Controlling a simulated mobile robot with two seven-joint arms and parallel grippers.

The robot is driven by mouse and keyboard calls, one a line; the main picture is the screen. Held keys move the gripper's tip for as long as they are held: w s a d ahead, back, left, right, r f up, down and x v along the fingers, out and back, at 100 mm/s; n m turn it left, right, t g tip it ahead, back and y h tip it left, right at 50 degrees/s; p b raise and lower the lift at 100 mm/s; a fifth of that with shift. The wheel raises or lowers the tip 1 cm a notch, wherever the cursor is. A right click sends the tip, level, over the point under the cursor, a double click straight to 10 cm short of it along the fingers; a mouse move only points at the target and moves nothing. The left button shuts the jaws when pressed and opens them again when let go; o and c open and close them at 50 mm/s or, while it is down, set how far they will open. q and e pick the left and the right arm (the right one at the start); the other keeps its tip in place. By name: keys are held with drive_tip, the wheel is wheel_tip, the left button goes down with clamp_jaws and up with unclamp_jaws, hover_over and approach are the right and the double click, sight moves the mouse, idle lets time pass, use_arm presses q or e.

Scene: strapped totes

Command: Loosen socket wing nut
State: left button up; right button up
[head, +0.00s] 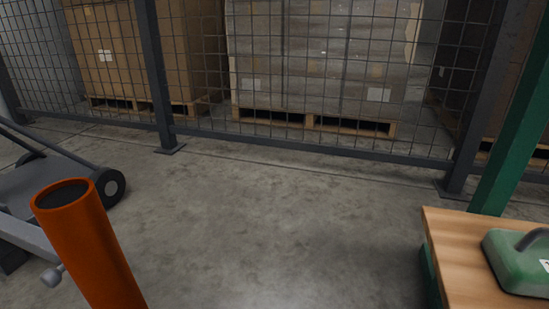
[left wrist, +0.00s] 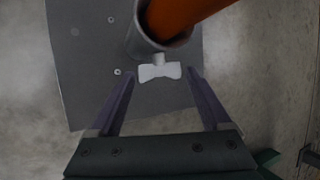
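The wing nut (left wrist: 160,72) is a pale grey two-winged piece on the side of a grey round socket (left wrist: 143,42) in the left wrist view. An orange tube (left wrist: 185,14) stands in that socket, which is on a dark grey plate (left wrist: 85,60). My left gripper (left wrist: 161,77) is open, with one finger on each side of the wing nut and a visible gap at both. In the head view the orange tube (head: 88,245) rises at the lower left, its open top showing. The socket is out of that frame. My right gripper is in neither view.
A wheeled grey cart (head: 45,180) is at the left. A wooden bench top (head: 450,240) with a green block-like object (head: 515,262) is at the lower right. A mesh fence (head: 310,150) closes off palletised boxes behind. The concrete floor (head: 270,220) between is clear.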

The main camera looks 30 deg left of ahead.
use_arm(q)
drive_tip(key=shift+o, duration=0.8)
drive_tip(key=p+v, duration=0.7)
drive_tip(key=v, duration=0.3)
